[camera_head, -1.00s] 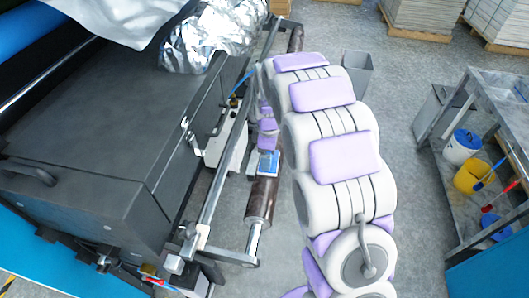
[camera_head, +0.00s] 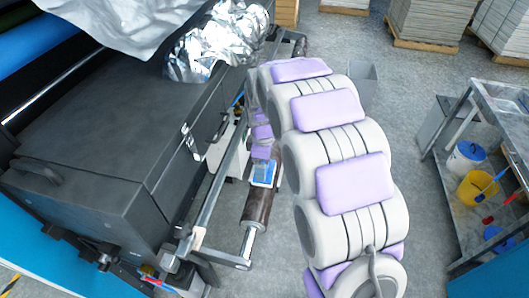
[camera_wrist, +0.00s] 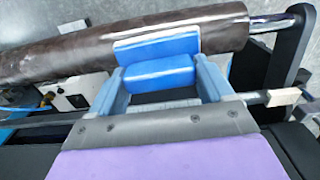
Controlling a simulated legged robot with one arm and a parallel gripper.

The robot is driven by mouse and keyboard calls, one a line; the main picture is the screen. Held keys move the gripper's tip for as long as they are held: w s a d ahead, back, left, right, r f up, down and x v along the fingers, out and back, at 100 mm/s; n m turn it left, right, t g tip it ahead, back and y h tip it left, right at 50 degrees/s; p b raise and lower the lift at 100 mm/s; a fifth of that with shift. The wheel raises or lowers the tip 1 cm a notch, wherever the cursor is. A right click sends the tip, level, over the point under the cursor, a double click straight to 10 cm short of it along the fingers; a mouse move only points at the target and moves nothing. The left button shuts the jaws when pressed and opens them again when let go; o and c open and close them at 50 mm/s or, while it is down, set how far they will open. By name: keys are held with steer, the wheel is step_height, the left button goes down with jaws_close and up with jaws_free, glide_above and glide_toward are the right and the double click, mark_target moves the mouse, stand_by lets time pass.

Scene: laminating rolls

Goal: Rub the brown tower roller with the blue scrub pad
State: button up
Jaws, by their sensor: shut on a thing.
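The brown roller (camera_head: 257,207) lies along the side of the dark machine, partly hidden by my arm in the head view. In the wrist view the roller (camera_wrist: 80,58) runs across the top with its metal shaft at the right. My gripper (camera_wrist: 162,85) is shut on the blue scrub pad (camera_wrist: 158,50), between its two blue-grey fingers. The pad's flat face lies against or right over the roller's near side; the exact contact is hidden. In the head view the pad (camera_head: 263,173) shows as a small blue patch at the roller.
The dark machine (camera_head: 110,110) fills the left, with silver foil (camera_head: 215,45) behind. A metal rail (camera_head: 215,195) runs beside the roller. The floor between is clear.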

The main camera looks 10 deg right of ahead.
steer(key=shift+a+r, duration=0.1)
steer(key=shift+r, duration=0.45)
steer(key=shift+a+r+p, duration=0.5)
steer(key=shift+a+r, duration=0.4)
steer(key=shift+r, duration=0.25)
steer(key=shift+d+r, duration=0.1)
steer(key=shift+d, duration=0.7)
